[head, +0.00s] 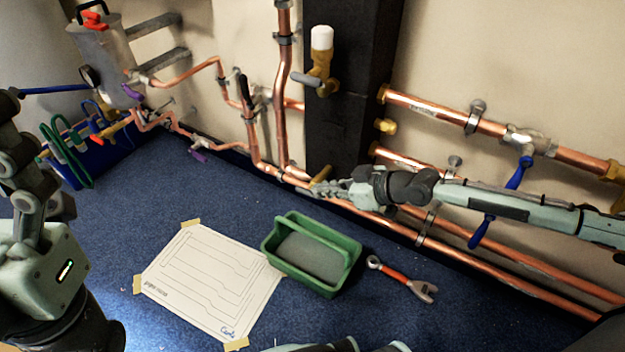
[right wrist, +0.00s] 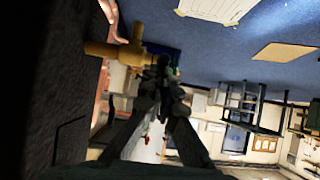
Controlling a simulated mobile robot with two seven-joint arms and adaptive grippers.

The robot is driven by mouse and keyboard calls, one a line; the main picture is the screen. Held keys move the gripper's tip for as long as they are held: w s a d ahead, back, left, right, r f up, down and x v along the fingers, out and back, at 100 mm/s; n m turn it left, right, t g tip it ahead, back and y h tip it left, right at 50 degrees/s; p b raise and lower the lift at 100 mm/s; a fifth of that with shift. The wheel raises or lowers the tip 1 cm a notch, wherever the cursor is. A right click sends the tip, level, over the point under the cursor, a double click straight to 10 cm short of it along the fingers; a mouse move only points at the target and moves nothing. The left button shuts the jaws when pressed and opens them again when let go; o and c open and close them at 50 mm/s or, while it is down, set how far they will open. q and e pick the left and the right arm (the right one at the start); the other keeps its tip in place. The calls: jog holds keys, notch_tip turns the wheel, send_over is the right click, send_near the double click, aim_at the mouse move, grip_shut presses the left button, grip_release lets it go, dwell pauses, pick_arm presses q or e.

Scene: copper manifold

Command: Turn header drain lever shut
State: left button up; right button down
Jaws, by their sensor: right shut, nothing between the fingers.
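My right gripper (head: 325,188) is shut and empty, low in front of the dark column, close by a brass fitting (head: 322,174) at the copper pipes. In the right wrist view the fingertips (right wrist: 162,66) meet just beside the brass fitting (right wrist: 112,52). A small bright blue part (right wrist: 165,52), perhaps a lever, shows partly behind the fingertips; I cannot tell whether they touch it. Which handle is the header drain lever is not clear.
Blue levers (head: 519,173) hang on the right pipes near my right arm. A brass valve with a white cap (head: 321,40) stands above. A green tray (head: 310,255), a red-handled wrench (head: 402,280) and a taped drawing (head: 210,280) lie on blue carpet.

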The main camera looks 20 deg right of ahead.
jog(key=shift+s+d+f, duration=0.2)
jog(key=shift+f, duration=0.15)
jog(key=shift+s+d+f, duration=0.15)
jog(key=shift+s+f, duration=0.1)
jog(key=shift+f, duration=0.2)
jog(key=shift+w+r, duration=0.1)
jog(key=shift+w+a+r, duration=0.15)
jog(key=shift+w+a, duration=0.35)
jog(key=shift+a, duration=0.1)
